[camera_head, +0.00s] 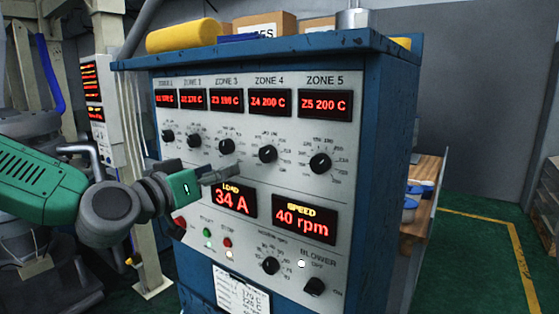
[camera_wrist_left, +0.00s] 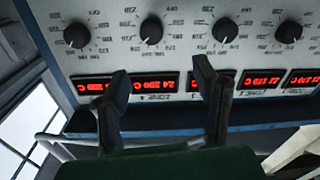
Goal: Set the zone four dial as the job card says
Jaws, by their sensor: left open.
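The zone four dial (camera_head: 267,154) is a black knob on the light panel, below the red Z4 200 C display (camera_head: 270,103). Its exact pointer setting is too small to read. It also shows upside down in the left wrist view (camera_wrist_left: 151,31). My left gripper (camera_head: 222,173) is open and empty, in front of the panel, left of and below the dial, apart from it. In the left wrist view its fingers (camera_wrist_left: 162,78) frame the Z4 display. A white card (camera_head: 240,294) with printed temperatures is low on the panel, cut off by the frame. My right gripper is not in view.
The zone three dial (camera_head: 226,147) and zone five dial (camera_head: 320,163) flank the zone four dial. Load (camera_head: 233,200) and speed (camera_head: 304,219) displays are below. The blue cabinet top (camera_head: 300,42) overhangs the panel. The green floor at right is largely clear.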

